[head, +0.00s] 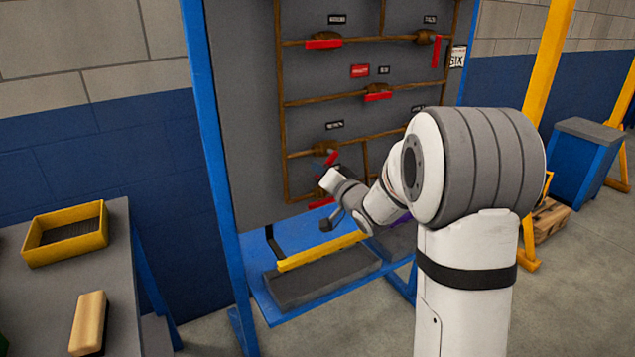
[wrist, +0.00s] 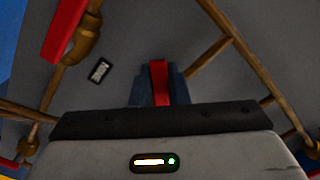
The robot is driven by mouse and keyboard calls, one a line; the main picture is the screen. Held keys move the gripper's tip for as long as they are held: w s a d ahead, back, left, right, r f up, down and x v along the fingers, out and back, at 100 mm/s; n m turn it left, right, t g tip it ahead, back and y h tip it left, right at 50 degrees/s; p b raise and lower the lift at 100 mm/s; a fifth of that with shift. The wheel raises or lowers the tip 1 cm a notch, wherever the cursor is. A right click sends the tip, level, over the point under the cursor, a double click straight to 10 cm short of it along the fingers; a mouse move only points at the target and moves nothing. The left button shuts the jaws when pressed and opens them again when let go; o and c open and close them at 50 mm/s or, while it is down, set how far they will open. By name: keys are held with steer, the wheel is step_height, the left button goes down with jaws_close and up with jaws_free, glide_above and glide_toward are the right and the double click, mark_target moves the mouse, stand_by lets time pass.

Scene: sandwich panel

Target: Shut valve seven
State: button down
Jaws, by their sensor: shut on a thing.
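The grey panel (head: 240,120) carries brown pipes and several valves with red lever handles. My gripper (head: 326,163) is at the lower left of the panel, shut on a red handle (head: 333,157), which stands tilted from its pipe. In the wrist view the same red handle (wrist: 160,82) lies between the two dark fingers of my gripper (wrist: 158,88). The valve labels are too small to read, so I cannot tell which valve is number seven. The body of the held valve is partly hidden by my gripper.
Other red handles sit at the top left (head: 323,44), top right (head: 436,50) and middle (head: 377,97) of the panel, and one is low (head: 322,203), close below my gripper. A blue shelf (head: 262,272) with a yellow bar (head: 322,251) lies beneath.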

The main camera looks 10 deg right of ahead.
steer(key=n+b, duration=0.1)
steer(key=d+f+n+b, duration=0.1)
steer(key=n, duration=0.1)
steer(key=shift+w+f+b, duration=0.15)
steer(key=shift+w+b, duration=0.05)
steer(key=shift+b, duration=0.1)
steer(key=n+b, duration=0.1)
steer(key=d+n+b, duration=0.1)
steer(key=shift+w+f+n, duration=0.2)
steer(key=shift+n, duration=0.1)
steer(key=shift+w+d+r+n+b, duration=0.1)
steer(key=shift+d+n+b, duration=0.1)
steer(key=shift+n+b, duration=0.25)
steer(key=shift+w+d+f+n+b, duration=0.1)
steer(key=shift+d+n+b, duration=0.15)
steer(key=shift+n, duration=0.35)
steer(key=shift+w+d+r+n+b, duration=0.1)
steer(key=shift+d+n+b, duration=0.15)
steer(key=shift+n, duration=0.3)
steer(key=c, duration=1.4)
jaws_free()
steer(key=v, duration=0.8)
steer(key=shift+p, duration=0.35)
steer(key=shift+r, duration=0.15)
